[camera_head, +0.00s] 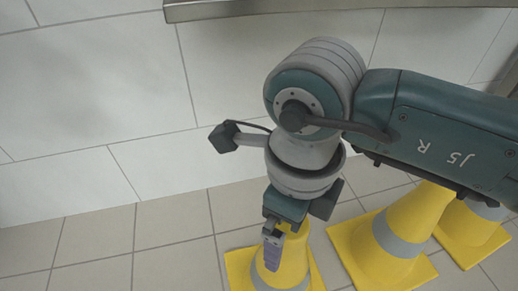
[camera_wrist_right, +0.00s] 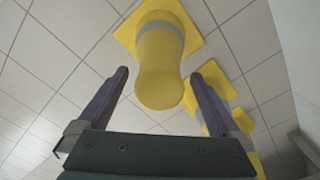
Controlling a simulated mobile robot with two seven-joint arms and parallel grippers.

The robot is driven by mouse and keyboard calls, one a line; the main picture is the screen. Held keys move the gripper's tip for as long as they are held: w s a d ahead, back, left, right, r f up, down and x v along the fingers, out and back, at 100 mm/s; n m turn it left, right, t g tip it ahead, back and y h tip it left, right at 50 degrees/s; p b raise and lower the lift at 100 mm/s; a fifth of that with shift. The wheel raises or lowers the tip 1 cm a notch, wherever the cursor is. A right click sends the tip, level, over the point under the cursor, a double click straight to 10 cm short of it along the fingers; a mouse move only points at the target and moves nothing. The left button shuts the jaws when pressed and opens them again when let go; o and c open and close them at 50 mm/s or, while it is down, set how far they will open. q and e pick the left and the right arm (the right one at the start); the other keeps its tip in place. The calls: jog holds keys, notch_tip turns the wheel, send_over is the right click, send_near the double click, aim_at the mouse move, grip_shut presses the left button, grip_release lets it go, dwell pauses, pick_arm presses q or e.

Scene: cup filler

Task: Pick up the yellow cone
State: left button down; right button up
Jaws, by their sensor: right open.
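Several yellow cones with grey bands stand on the tiled floor. The leftmost cone (camera_head: 291,262) is under my right gripper (camera_head: 272,252) in the head view, its upper part partly hidden by the gripper. In the right wrist view a yellow cone (camera_wrist_right: 160,75) stands with its rounded top toward the camera, in line with the gap between the fingers. My right gripper (camera_wrist_right: 157,95) is open, one finger on each side of that gap, and holds nothing. Whether either finger touches the cone cannot be told. My left gripper is not in view.
A second cone (camera_head: 400,240) stands just right of the first, with a third (camera_head: 468,232) beyond it. A white tiled wall (camera_head: 90,90) rises behind, with a metal ledge (camera_head: 230,8) at the top. The tiled floor (camera_head: 100,245) at the left is clear.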

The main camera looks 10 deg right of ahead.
notch_tip(320, 180, down, 2)
jog(key=shift+f+b, duration=0.15)
jog(key=shift+b, duration=0.3)
jog(key=shift+c, duration=0.6)
grip_shut()
